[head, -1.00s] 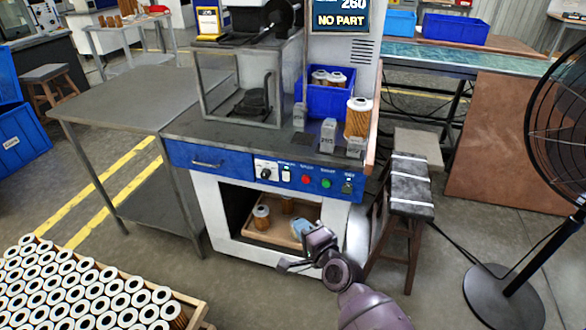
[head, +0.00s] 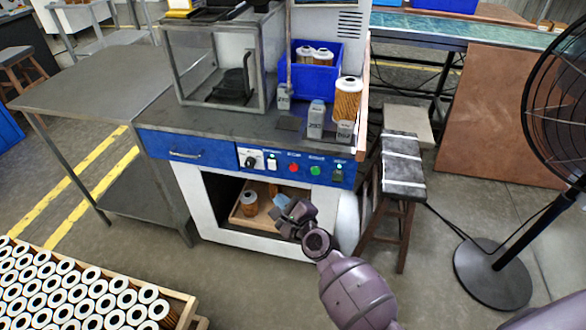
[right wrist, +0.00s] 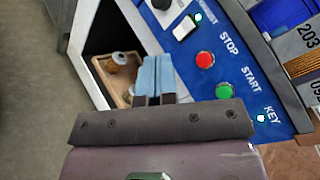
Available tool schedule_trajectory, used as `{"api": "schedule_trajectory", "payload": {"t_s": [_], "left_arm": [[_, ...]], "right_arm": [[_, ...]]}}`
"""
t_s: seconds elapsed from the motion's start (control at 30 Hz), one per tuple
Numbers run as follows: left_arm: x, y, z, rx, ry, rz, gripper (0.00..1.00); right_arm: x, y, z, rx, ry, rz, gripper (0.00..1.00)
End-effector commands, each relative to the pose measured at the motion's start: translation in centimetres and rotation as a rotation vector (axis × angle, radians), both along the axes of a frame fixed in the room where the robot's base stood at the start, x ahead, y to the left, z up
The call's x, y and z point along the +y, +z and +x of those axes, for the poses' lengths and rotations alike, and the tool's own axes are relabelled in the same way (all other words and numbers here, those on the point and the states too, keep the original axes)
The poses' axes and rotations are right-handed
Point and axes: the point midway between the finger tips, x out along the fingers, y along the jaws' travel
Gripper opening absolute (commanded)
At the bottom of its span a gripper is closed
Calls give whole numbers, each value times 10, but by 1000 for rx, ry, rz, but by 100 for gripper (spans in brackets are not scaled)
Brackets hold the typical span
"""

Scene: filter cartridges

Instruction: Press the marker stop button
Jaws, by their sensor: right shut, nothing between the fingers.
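The red stop button (head: 294,168) is on the blue control panel (head: 222,156) at the machine's front. In the right wrist view the red button (right wrist: 204,59) sits under the word STOP, with the green START button (right wrist: 224,91) beside it. My right gripper (head: 281,203) is below the panel, in front of the machine's lower opening. Its blue-tipped fingers (right wrist: 156,76) are shut together and empty, and look apart from the red button. My left gripper is not in view.
A white switch (head: 272,162) and a black knob (head: 250,161) are left of the red button. A tray (head: 238,216) with cartridges sits in the opening. A stool (head: 402,172) and a fan (head: 490,273) stand right. A cartridge crate (head: 180,308) is at lower left.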

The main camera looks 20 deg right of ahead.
Motion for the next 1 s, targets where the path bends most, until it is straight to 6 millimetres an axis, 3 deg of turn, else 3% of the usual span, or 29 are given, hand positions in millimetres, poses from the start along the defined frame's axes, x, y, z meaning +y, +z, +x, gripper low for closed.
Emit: {"api": "schedule_trajectory", "payload": {"t_s": [0.27,0.7,1.0], "left_arm": [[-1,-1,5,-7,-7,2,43],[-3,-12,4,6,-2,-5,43],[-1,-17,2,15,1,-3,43]], "right_arm": [[-8,-2,11,1,0,-2,0],[-36,-3,53,3,1,-3,0],[-48,-1,71,0,1,-3,0]]}}
